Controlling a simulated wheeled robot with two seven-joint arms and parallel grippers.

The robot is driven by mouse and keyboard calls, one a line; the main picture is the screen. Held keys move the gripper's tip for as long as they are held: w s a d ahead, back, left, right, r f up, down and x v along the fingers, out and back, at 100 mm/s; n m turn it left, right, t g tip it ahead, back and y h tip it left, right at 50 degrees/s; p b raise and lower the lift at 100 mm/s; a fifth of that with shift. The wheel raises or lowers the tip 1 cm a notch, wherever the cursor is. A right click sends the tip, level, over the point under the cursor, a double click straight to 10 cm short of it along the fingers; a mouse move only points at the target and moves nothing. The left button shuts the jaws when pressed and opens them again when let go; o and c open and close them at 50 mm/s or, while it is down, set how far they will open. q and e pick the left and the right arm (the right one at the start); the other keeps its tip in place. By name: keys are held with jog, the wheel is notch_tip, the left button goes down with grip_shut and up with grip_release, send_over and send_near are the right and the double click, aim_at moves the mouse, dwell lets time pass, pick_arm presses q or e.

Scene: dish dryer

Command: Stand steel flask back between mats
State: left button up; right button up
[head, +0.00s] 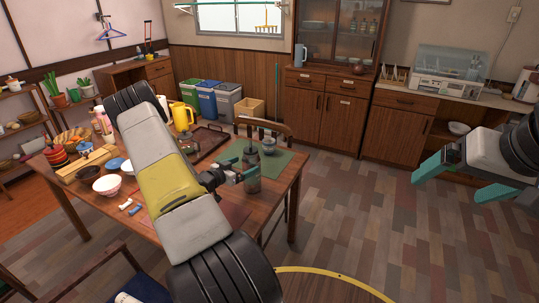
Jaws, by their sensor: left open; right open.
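A grey cylinder that looks like the steel flask (252,164) stands upright on the table by the left part of the green mat (287,163). My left gripper (248,176) is open at the flask's lower half. A teal finger overlaps the flask; I cannot tell whether it touches. My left forearm hides much of the table's middle. My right gripper (447,187) is open and empty, over the floor at the far right.
On the wooden table (165,225) are a jar (269,146), a yellow pitcher (181,117), a dark tray (208,137) and several bowls at left. A chair (264,125) stands behind. The dish dryer (446,84) is on the back-right counter. Floor at right is clear.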

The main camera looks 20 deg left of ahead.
pick_arm(q)
jog(key=v, duration=0.3)
jog(key=shift+s, duration=0.4)
jog(key=shift+r, duration=0.25)
jog(key=w+d+r+g+y, duration=0.2)
jog(key=r, duration=0.5)
jog(key=w+d+r+g+y, duration=0.1)
jog(key=w+d+r+y, duration=0.1)
jog(key=r, duration=0.5)
jog(key=s+d+r+n+g+y, duration=0.1)
jog(key=s+d+r, duration=0.25)
jog(key=r, duration=0.25)
jog(key=s+d+r+g+y, duration=0.1)
jog(key=s+d+r, duration=0.1)
jog(key=d+r, duration=0.25)
jog(key=s+d+r+g+h, duration=0.1)
jog(key=s+d+r, duration=0.1)
jog(key=s+d, duration=0.3)
jog(key=s+d+r+n+g+h, duration=0.1)
jog(key=s+d, duration=0.5)
jog(key=s, duration=0.6)
jog(key=s+d+r+g+h, duration=0.1)
jog(key=s+d+r+h, duration=0.1)
jog(key=s+d, duration=0.4)
jog(key=s+r, duration=0.1)
jog(key=s, duration=0.2)
jog(key=shift+d+r+g, duration=0.2)
jog(key=shift+r+g, duration=0.15)
jog(key=shift+g, duration=0.05)
